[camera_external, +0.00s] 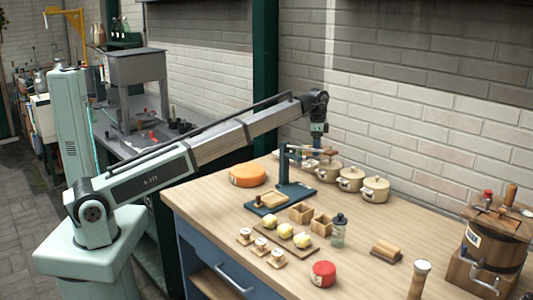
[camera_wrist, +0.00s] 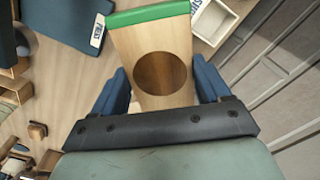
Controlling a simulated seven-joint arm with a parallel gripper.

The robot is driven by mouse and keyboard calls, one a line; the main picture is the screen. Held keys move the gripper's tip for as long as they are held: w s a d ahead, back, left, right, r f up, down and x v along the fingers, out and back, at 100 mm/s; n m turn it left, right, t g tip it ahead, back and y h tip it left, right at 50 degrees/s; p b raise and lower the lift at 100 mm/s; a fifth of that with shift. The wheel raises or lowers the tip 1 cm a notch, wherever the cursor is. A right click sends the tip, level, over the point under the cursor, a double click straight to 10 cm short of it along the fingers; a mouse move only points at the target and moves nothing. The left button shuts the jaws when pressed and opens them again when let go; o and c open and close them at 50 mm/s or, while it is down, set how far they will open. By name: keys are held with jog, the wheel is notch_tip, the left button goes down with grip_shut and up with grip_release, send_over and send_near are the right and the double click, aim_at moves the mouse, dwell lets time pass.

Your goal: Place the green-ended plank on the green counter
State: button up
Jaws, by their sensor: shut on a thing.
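The green-ended plank (camera_wrist: 155,58) fills the middle of the wrist view; it is pale wood with a green end and a dark round recess or hole. My gripper (camera_wrist: 160,85) is shut on it, with a blue finger on each side. In the external view my gripper (camera_external: 318,146) is at the end of the outstretched arm, over the back of the wooden bench, behind the blue press. The plank is mostly hidden there. I cannot make out a clearly green counter in either view.
The wooden bench (camera_external: 345,240) holds a blue press (camera_external: 283,180), an orange round (camera_external: 247,175), several lidded pots (camera_external: 350,179), a glass jar (camera_external: 338,233), a red round (camera_external: 323,273) and a wooden churn (camera_external: 495,238). A grey workbench (camera_external: 125,148) stands behind my arm at left.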

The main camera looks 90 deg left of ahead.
jog(key=s+a+n, duration=1)
jog(key=s+a, duration=3.3)
jog(key=s, duration=0.1)
jog(key=shift+s+d+f, duration=0.1)
jog(key=shift+f, duration=2.2)
jog(key=shift+d+f, duration=0.1)
jog(key=shift+f, duration=2.2)
jog(key=o, duration=1.1)
jog(key=shift+f, duration=0.15)
notch_tip(320, 180, up, 12)
jog(key=shift+r, duration=0.2)
